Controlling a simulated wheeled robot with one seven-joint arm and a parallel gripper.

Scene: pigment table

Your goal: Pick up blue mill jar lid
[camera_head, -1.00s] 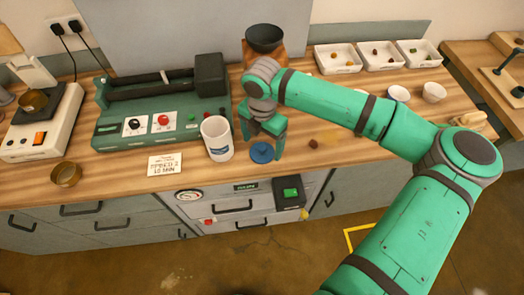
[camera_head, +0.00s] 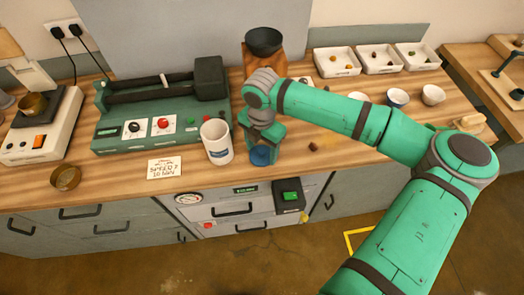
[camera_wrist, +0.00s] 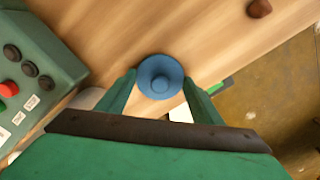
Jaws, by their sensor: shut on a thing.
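The blue mill jar lid (camera_head: 262,156) is a round disc with a central knob, near the front edge of the wooden table. It also shows in the wrist view (camera_wrist: 160,77), seen from above. My gripper (camera_head: 263,150) is pointing down over it, with one finger on each side. In the wrist view my gripper (camera_wrist: 160,86) is shut on the lid. I cannot tell whether the lid is clear of the tabletop. A white jar (camera_head: 217,143) with a blue label stands just left of my gripper.
A green roller machine (camera_head: 160,105) stands behind left, with a paper card (camera_head: 164,167) in front. A brown lump (camera_head: 315,145) lies right of the lid. White trays (camera_head: 334,61) and small bowls (camera_head: 397,98) stand at the back right.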

